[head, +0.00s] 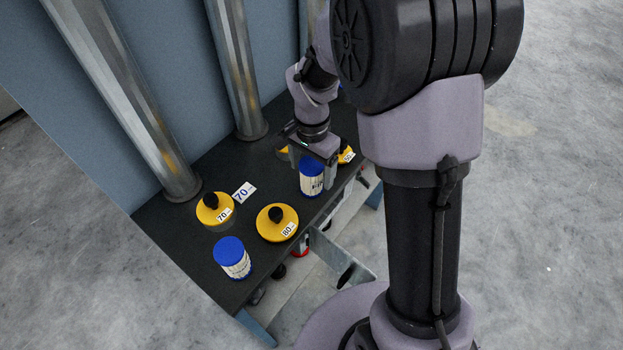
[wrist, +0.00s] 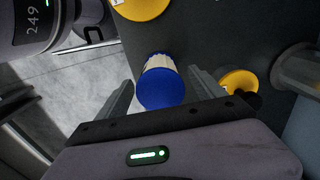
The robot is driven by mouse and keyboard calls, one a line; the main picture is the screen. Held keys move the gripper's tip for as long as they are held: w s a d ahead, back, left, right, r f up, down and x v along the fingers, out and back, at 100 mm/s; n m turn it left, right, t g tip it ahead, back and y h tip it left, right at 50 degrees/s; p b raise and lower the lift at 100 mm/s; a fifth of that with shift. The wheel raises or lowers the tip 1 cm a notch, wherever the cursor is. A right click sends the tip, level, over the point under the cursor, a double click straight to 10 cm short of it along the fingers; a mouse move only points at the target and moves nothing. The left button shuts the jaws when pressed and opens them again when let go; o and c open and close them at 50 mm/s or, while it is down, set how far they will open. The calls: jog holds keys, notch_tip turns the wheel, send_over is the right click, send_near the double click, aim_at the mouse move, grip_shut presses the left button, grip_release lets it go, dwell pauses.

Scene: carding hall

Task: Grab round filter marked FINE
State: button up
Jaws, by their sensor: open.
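Two round filters with blue caps and white pleated bodies stand on a dark bench. One filter (head: 312,180) is at my gripper; the other (head: 232,257) stands at the bench's near left corner. Marks on both are too small to read, so I cannot tell which says FINE. My gripper (head: 315,163) is open and points down over the first filter. In the wrist view this filter (wrist: 160,92) sits between the two spread fingers of my gripper (wrist: 161,78), with a visible gap on each side.
Yellow round weights with black knobs stand on the bench (head: 165,240): one marked 70 (head: 212,213), one marked 80 (head: 275,228), another (head: 346,156) right of my gripper. A 70 card (head: 244,192) lies behind. Metal columns (head: 130,90) rise at the back.

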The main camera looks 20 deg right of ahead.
notch_tip(320, 180, down, 4)
jog(key=shift+r+b, duration=0.15)
jog(key=shift+b, duration=0.5)
jog(key=shift+r, duration=0.1)
